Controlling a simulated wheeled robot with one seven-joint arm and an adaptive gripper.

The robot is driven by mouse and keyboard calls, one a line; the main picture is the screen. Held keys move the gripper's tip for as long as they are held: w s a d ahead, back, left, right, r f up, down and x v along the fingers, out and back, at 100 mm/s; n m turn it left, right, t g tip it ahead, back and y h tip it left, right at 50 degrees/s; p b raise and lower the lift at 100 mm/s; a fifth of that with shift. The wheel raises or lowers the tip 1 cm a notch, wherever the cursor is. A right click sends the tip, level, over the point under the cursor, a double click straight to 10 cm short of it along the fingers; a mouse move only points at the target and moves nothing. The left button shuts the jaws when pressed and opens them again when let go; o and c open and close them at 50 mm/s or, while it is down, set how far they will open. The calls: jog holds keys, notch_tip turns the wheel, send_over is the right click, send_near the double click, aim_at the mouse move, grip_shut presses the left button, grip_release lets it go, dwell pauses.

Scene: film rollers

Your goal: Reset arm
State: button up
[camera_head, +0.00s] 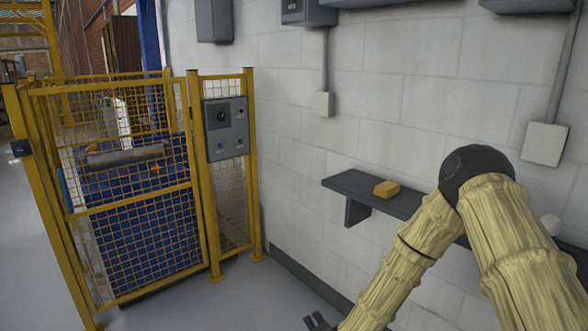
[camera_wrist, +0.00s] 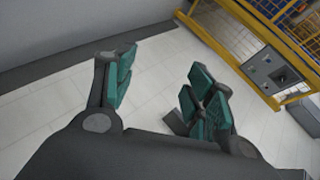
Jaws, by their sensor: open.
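My arm, in a pale yellow fabric cover, rises at the right of the head view, bends at a dark elbow and reaches down. Only a dark tip of my gripper (camera_head: 318,322) shows at the bottom edge there. In the wrist view my gripper (camera_wrist: 160,88) is open, its two green-padded fingers apart with nothing between them.
A yellow mesh fence (camera_head: 130,190) with a grey control panel (camera_head: 226,128) stands at left, a roller (camera_head: 125,156) behind it. A dark wall shelf (camera_head: 345,184) bears a yellow block (camera_head: 386,189). The floor (camera_head: 235,290) before the fence is clear.

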jog(key=s+d+f+n+g, duration=0.35)
jog(key=s+f, duration=0.55)
jog(key=s, duration=0.4)
jog(key=s+d+f+n+g, duration=0.1)
jog(key=s+d, duration=0.3)
jog(key=s, duration=0.6)
jog(key=s+d+f+n+g+h+p, duration=0.1)
jog(key=s+d+n+g, duration=0.3)
jog(key=s, duration=0.6)
jog(key=s+d+f+n+g, duration=0.2)
jog(key=s+d+f+n, duration=0.1)
jog(key=s, duration=0.8)
jog(key=shift+d+g+h, duration=0.35)
jog(key=shift+d+h, duration=0.05)
jog(key=shift+d, duration=0.15)
jog(key=shift+s+f, duration=0.1)
